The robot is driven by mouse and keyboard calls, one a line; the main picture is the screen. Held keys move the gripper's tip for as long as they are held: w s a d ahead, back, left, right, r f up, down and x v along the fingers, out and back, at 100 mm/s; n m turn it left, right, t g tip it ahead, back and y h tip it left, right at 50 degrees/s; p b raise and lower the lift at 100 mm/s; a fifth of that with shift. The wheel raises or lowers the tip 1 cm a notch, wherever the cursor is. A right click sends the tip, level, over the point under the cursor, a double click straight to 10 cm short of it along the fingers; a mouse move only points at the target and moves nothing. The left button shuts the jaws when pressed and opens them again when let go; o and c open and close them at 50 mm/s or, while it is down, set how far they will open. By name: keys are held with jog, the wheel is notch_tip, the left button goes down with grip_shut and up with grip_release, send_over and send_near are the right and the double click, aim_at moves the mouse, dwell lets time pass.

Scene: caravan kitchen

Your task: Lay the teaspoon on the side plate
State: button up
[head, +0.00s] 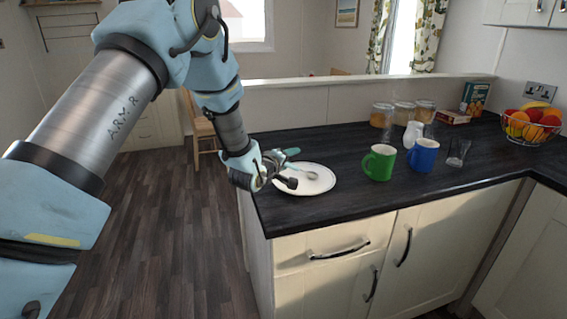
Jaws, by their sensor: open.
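The white side plate (318,186) lies near the left end of the dark worktop. The teaspoon (311,175) shows over the plate, its bowl end pointing right and its handle end running back toward my gripper. It looks to be resting on the plate, though its contact is hard to make out at this size. My gripper (291,168) is open at the plate's left side, its fingers apart on either side of the handle end. The gripper hides part of the plate's left edge and part of the handle.
The worktop's front left is clear.

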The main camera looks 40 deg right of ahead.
jog(key=b+v, duration=0.3)
jog(key=v, duration=0.6)
jog(key=shift+s+a+r, duration=0.1)
jog(key=shift+a, duration=0.15)
jog(key=w+a+f+t+y, duration=0.1)
jog(key=w+a+y, duration=0.4)
jog(key=a, duration=0.8)
jog(key=w+a+f+y, duration=0.1)
jog(key=w+a+y, duration=0.35)
jog(key=a, duration=0.85)
jog(key=s+a+g+y, duration=0.1)
jog(key=s+a+g, duration=0.1)
jog(key=s+a, duration=0.2)
jog(key=s+a+g+y, duration=0.1)
jog(key=s+a, duration=0.3)
jog(key=a, duration=0.7)
jog(key=s+a+m+g+y, duration=0.1)
jog(key=s+a+g+y, duration=0.1)
jog(key=s+a, duration=0.2)
jog(key=a, duration=0.3)
jog(key=shift+s+a+r+g, duration=0.3)
jog(key=shift+s+a, duration=0.05)
jog(key=shift+a, duration=0.05)
